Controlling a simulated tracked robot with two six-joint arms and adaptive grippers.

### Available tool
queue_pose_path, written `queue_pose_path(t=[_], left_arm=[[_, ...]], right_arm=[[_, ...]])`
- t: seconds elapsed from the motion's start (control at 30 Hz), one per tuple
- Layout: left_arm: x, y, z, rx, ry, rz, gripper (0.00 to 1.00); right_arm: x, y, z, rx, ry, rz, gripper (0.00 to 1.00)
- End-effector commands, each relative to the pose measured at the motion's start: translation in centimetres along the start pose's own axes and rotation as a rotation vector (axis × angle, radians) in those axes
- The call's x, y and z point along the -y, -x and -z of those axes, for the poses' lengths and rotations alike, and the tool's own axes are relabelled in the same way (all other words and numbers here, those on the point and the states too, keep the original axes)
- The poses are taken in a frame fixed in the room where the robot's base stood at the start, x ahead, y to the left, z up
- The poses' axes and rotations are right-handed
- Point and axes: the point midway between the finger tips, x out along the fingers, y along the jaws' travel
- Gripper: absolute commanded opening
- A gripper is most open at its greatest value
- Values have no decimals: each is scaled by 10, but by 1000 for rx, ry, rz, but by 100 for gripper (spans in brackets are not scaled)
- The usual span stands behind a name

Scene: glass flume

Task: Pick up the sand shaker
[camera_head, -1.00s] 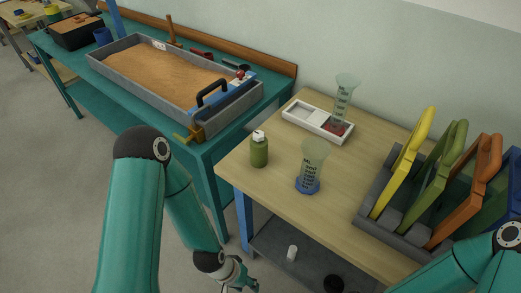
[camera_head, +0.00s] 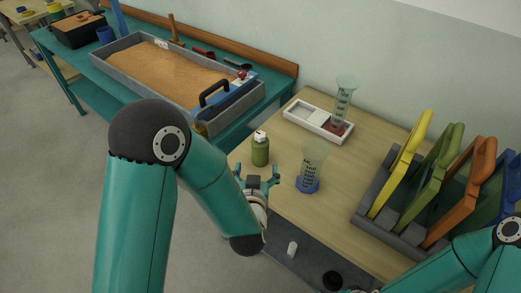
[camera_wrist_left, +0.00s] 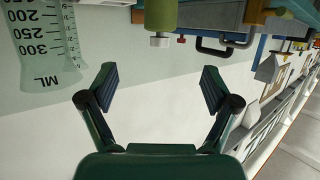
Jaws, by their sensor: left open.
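The sand shaker, which I take to be the green bottle with a white cap (camera_head: 261,152), stands upright near the left edge of the wooden table. In the left wrist view, which looks upside down, its green body (camera_wrist_left: 160,14) shows at the top, beyond the fingers. My left gripper (camera_head: 258,174) is at the table's left edge, in front of the bottle. Its fingers are spread and empty, and the left wrist view shows clear space between the fingertips (camera_wrist_left: 160,76).
A clear measuring beaker with a blue base (camera_head: 309,172) stands close to the right of the bottle. A white tray (camera_head: 301,117) holds another graduated vessel (camera_head: 343,97). A rack with colored frames (camera_head: 372,222) fills the table's right side. A sand-filled flume (camera_head: 130,75) lies on the teal bench.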

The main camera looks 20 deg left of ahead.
Motion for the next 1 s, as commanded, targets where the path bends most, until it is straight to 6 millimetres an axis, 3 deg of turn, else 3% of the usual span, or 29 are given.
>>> queue_pose_path(t=[0.4, 0.77, 1.0], left_arm=[[1, -84, 0, 5, 1, 1, 88], [1, -111, 0, 6, 1, 0, 88], [0, -143, 1, 4, 1, 0, 88]], right_arm=[[7, 19, 0, 0, 0, 0, 87], [10, 28, 0, 0, 0, 0, 87], [15, 42, 0, 0, 0, 0, 87]])
